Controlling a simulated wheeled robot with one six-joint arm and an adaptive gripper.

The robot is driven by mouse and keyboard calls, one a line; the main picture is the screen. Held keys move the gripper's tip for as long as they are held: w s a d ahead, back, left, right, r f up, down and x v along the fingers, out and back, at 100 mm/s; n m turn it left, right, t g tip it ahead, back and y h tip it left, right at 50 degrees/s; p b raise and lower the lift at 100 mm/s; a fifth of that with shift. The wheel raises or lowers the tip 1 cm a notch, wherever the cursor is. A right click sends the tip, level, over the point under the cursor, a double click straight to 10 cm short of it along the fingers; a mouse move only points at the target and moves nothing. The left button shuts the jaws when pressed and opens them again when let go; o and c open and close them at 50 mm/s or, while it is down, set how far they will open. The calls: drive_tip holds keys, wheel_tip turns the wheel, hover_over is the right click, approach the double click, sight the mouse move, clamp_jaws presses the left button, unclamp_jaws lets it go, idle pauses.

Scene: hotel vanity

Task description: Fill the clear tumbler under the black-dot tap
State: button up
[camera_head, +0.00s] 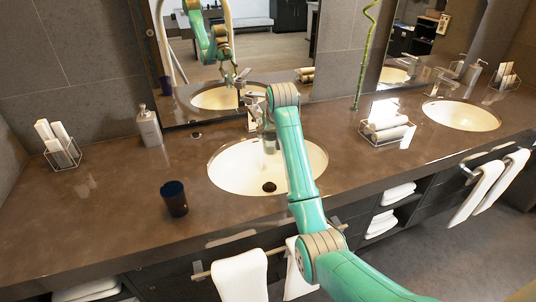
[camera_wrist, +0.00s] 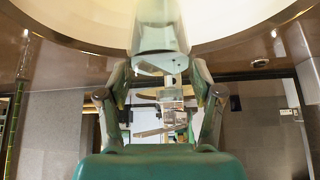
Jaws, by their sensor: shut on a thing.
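The clear tumbler (camera_wrist: 160,38) is between the fingers of my gripper (camera_wrist: 160,72) in the wrist view, with the pale basin behind it. My gripper is shut on it. In the head view my gripper and the tumbler (camera_head: 269,141) are over the back of the left basin (camera_head: 230,172), partly hidden by my arm. The left tap (camera_head: 251,113) stands at that basin's back edge, close to the tumbler and partly covered. I cannot make out a black dot on it. Whether water runs or the tumbler holds any is unclear.
A dark blue cup (camera_head: 174,198) stands left of the basin. A soap dispenser (camera_head: 149,126) and a wire holder with rolled towels (camera_head: 62,150) stand behind it. Another towel rack (camera_head: 386,128) and the right basin (camera_head: 461,115) are to the right. Counter between them is clear.

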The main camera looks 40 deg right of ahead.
drive_tip(key=r, duration=0.1)
drive_tip(key=s+r, duration=0.1)
drive_tip(key=r, duration=0.1)
drive_tip(key=shift+a, duration=0.1)
idle(1.0)
